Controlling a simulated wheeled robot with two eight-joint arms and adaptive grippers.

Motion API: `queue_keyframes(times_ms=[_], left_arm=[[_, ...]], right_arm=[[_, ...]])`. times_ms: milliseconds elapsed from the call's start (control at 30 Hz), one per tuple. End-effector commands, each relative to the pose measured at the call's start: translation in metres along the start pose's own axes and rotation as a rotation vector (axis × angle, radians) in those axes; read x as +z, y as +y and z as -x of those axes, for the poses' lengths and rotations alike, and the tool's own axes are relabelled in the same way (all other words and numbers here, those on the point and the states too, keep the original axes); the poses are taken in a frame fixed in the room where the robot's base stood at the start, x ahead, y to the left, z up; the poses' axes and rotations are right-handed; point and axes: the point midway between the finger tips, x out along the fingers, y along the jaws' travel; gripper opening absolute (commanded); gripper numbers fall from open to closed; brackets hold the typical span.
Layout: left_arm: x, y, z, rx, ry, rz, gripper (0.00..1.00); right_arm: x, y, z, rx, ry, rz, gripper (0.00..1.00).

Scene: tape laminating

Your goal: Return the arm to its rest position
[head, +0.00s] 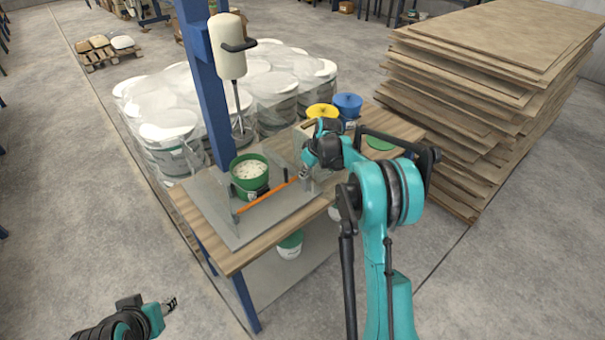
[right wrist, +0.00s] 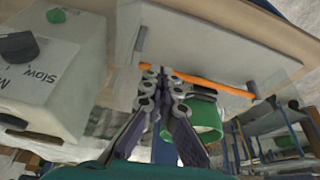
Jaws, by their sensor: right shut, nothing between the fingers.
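My right arm, teal and black, reaches over the workbench in the head view. Its gripper (head: 304,176) is near the right end of the orange bar (head: 268,196). In the right wrist view the fingers of this gripper (right wrist: 163,72) are together and empty, in front of the orange bar (right wrist: 205,82); I cannot tell whether they touch it. My left gripper (head: 170,304) is at the lower left of the head view, above the floor and away from the bench. Its fingertips are too small to tell whether they are apart.
The wooden workbench (head: 240,258) carries a green bucket (head: 238,184) with pale contents, behind the bar. A mixer (head: 230,62) hangs above on a blue post (head: 206,95). Yellow (head: 322,111) and blue (head: 348,101) lidded containers stand behind my right arm. Stacked boards (head: 480,90) stand right.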

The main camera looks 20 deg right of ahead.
Motion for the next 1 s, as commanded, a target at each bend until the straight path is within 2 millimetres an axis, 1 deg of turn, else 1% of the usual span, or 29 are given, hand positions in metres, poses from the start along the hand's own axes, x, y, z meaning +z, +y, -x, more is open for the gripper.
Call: queue_keyframes(times_ms=[33,200,300,433,633,700,767,867,967,1000], left_arm=[[-0.005,0.000,0.006,0.000,0.000,0.000,0.40],[-0.012,0.000,0.016,0.000,0.001,0.000,0.40],[-0.015,0.000,0.020,0.000,0.000,0.000,0.40],[-0.017,0.000,0.023,0.000,0.000,0.000,0.40],[-0.018,0.000,0.024,0.000,0.000,0.000,0.40],[-0.017,0.000,0.024,0.000,0.000,0.000,0.40],[-0.017,0.000,0.024,0.000,0.000,0.000,0.40],[-0.017,0.000,0.024,0.000,0.000,0.000,0.40],[-0.017,0.000,0.024,0.000,0.000,0.000,0.40],[-0.017,0.000,0.024,0.000,0.000,0.000,0.40]], right_arm=[[-0.002,-0.001,0.013,-0.001,0.000,0.001,0.00],[-0.002,0.001,0.046,-0.001,-0.001,0.001,0.00],[-0.002,0.001,0.061,-0.001,-0.001,0.001,0.00],[-0.001,0.002,0.074,-0.002,-0.001,0.001,0.00],[-0.001,0.002,0.079,-0.002,-0.001,0.001,0.00],[0.000,-0.002,0.083,0.001,0.000,-0.002,0.00],[0.000,-0.009,0.092,0.008,0.001,-0.009,0.00],[0.003,-0.031,0.117,0.027,0.008,-0.037,0.00],[0.013,-0.063,0.151,0.056,0.021,-0.077,0.00],[0.019,-0.077,0.164,0.068,0.028,-0.095,0.00]])
